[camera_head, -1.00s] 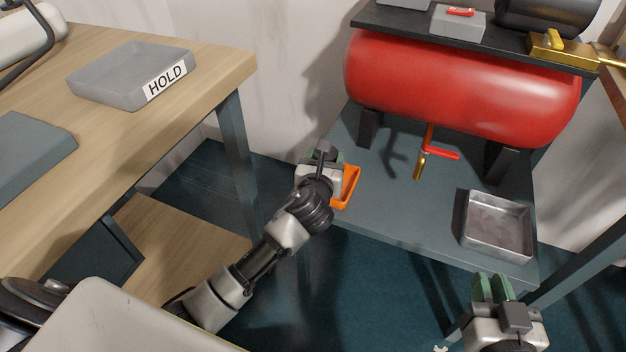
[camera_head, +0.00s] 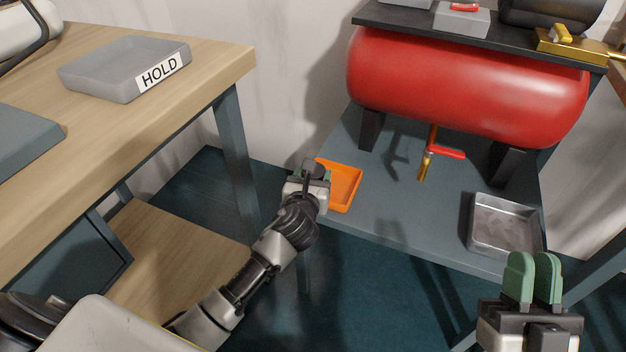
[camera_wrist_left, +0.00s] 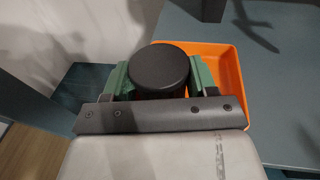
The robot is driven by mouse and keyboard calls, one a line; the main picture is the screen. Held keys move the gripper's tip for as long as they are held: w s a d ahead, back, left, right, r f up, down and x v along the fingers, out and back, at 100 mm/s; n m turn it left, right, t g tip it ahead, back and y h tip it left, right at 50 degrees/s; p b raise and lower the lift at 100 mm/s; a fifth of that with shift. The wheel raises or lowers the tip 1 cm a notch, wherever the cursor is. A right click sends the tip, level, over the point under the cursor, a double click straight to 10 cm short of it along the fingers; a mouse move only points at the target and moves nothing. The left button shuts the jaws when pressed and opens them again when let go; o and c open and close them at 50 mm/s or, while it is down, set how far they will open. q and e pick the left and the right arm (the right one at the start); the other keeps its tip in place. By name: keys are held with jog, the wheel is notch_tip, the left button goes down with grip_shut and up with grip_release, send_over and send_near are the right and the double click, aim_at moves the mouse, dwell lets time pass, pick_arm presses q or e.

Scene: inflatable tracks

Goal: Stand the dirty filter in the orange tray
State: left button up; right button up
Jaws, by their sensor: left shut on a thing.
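The dirty filter shows in the left wrist view as a dark cylinder with a round black top (camera_wrist_left: 159,70). My left gripper (camera_wrist_left: 158,78) is shut on it, a green finger on each side. The orange tray (camera_head: 345,188) lies on the grey lower shelf, and its visible floor is bare. In the head view my left gripper (camera_head: 309,174) is at the tray's left edge and hides the filter. In the left wrist view the filter overlaps the left part of the tray (camera_wrist_left: 230,75); its lower end is hidden.
A grey metal tray (camera_head: 480,248) lies at the shelf's right end. A red tank (camera_head: 465,90) stands over the shelf, with a red-handled valve (camera_head: 445,153) hanging below. A grey tray marked HOLD (camera_head: 110,85) sits on the wooden bench at left. The shelf's middle is clear.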

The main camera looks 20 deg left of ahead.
dwell(0.3)
pick_arm(q)
jog(key=shift+f, duration=0.15)
jog(key=o, duration=0.9)
